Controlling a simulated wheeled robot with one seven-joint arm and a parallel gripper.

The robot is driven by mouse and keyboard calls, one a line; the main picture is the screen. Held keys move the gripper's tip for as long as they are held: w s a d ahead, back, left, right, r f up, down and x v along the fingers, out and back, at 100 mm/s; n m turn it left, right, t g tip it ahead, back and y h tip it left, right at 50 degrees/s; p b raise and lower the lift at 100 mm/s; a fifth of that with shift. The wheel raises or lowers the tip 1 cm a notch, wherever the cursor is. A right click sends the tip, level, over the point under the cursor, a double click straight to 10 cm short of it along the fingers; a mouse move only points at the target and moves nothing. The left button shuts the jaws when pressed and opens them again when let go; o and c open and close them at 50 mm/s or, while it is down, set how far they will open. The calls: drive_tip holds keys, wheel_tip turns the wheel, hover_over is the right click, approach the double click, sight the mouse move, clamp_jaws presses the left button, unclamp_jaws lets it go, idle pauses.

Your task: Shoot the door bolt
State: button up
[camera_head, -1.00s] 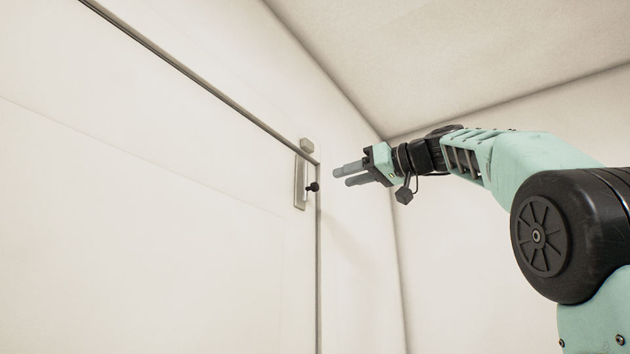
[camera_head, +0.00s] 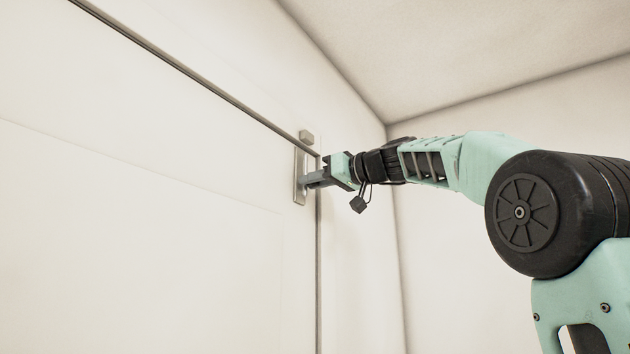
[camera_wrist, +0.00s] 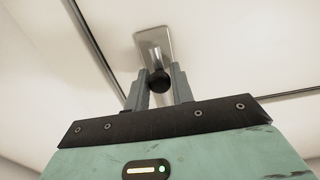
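The door bolt is a metal plate with a dark round knob, mounted near the edge of the white door. In the head view its plate (camera_head: 299,185) shows behind my gripper (camera_head: 313,181), which has its fingertips at the bolt and covers the knob. In the wrist view the plate (camera_wrist: 153,40) is ahead, and the black knob (camera_wrist: 159,81) sits between the two grey fingers of my gripper (camera_wrist: 160,76). The fingers stand apart, one on each side of the knob. I cannot tell whether they press on it.
A small metal block (camera_head: 306,137) sits on the frame just above the bolt plate. The white door (camera_head: 150,220) fills the left, with a dark gap along its top and right edges. The wall on the right is bare, with free room below my arm.

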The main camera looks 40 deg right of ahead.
sight(307, 166)
clamp_jaws()
drive_tip(key=shift+s+r+p, duration=0.1)
drive_tip(key=shift+r+p, duration=1.1)
drive_tip(key=shift+r, duration=0.95)
drive_tip(key=shift+o, duration=2.4)
unclamp_jaws()
drive_tip(key=shift+f, duration=0.1)
drive_tip(key=b+v, duration=0.6)
drive_tip(key=v, duration=1.1)
drive_tip(key=shift+s, duration=0.15)
